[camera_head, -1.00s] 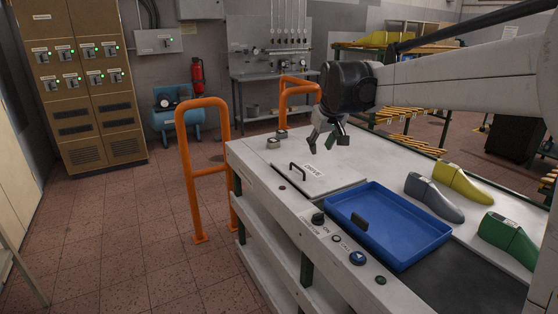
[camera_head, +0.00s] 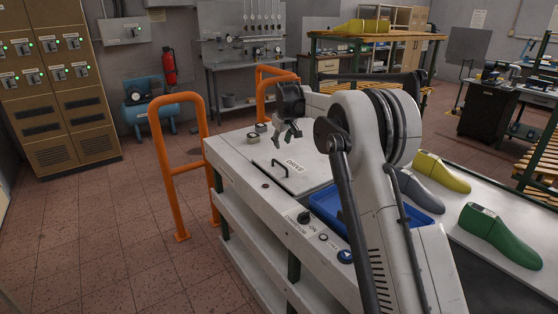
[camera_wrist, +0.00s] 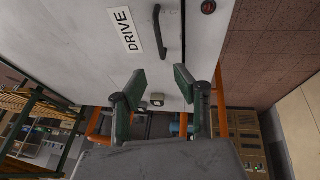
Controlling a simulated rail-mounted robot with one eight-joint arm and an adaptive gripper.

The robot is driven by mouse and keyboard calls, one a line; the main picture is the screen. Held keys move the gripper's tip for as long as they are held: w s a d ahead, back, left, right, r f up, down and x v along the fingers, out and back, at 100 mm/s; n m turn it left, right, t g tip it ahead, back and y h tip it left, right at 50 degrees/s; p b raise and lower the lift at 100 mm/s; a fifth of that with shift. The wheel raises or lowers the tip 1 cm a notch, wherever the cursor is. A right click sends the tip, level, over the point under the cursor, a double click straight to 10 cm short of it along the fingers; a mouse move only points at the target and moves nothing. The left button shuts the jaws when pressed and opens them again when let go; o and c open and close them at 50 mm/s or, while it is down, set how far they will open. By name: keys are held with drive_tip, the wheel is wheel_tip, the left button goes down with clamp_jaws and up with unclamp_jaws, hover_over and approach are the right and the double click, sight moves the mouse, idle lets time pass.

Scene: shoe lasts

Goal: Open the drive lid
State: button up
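The drive lid (camera_head: 306,180) is a flat pale panel marked DRIVE, set in the top of the white bench and lying closed. Its black bar handle (camera_head: 281,167) stands near the left edge. In the wrist view the lid (camera_wrist: 85,50) fills the upper left, with its handle (camera_wrist: 160,32) near the top centre. My gripper (camera_head: 285,136) is above the far part of the lid, beyond the handle and apart from it. In the wrist view my gripper (camera_wrist: 158,78) has its two green-grey fingers spread, with nothing between them.
A blue tray (camera_head: 322,203) sits on the bench nearer than the lid, partly hidden by my arm. Grey, yellow (camera_head: 440,172) and green (camera_head: 499,233) shoe lasts lie to the right. Small boxes (camera_head: 253,138) stand at the far bench end. Orange rails (camera_head: 165,160) stand left.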

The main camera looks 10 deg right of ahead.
sight(280, 164)
drive_tip(key=p+x, duration=0.1)
drive_tip(key=x, duration=1.3)
drive_tip(key=shift+c, duration=0.5)
clamp_jaws()
